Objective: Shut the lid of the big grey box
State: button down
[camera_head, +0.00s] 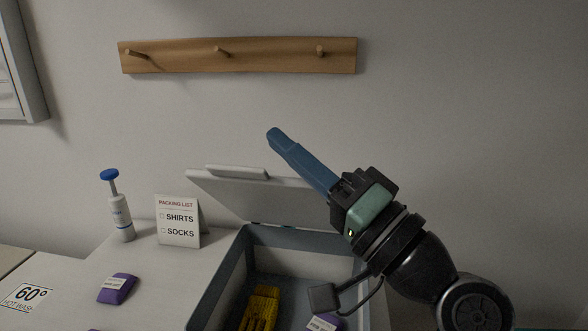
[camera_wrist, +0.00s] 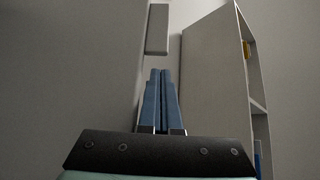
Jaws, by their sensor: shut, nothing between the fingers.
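The big grey box (camera_head: 218,285) stands on the white surface, its near part cut off by the bottom edge in the head view. Its pale lid (camera_head: 265,205) is open, raised at the back and tilted, with a bar-like handle (camera_head: 237,172) along its upper edge. My gripper (camera_head: 273,135) is shut and empty. Its blue fingers point up and left, above the lid's right part in the picture; I cannot tell whether they touch it. The shut fingers also show in the wrist view (camera_wrist: 161,73). My arm hides the lid's right end and part of the box.
A yellow thing (camera_head: 260,308) and a purple packet (camera_head: 323,322) lie in the box. Left of it are a packing list card (camera_head: 177,220), a blue-topped pump bottle (camera_head: 120,212) and another purple packet (camera_head: 117,288). A wooden peg rail (camera_head: 270,55) hangs above.

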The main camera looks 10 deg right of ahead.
jog(key=s+a+f+n+y+b, duration=0.1)
jog(key=s+f+n+y+b, duration=0.1)
jog(key=b, duration=0.7)
jog(key=s+a+f+n+g+y+b, duration=0.1)
jog(key=s+a+f+n+y+b, duration=0.1)
jog(key=s+f+n+b, duration=0.3)
notch_tip(320, 180, down, 4)
jog(key=s+b, duration=0.1)
jog(key=b, duration=0.3)
jog(key=shift+s+a+f+y+b, duration=0.15)
jog(key=shift+s+f+y+b, duration=0.15)
jog(key=shift+s+y, duration=0.1)
jog(key=v, duration=1.3)
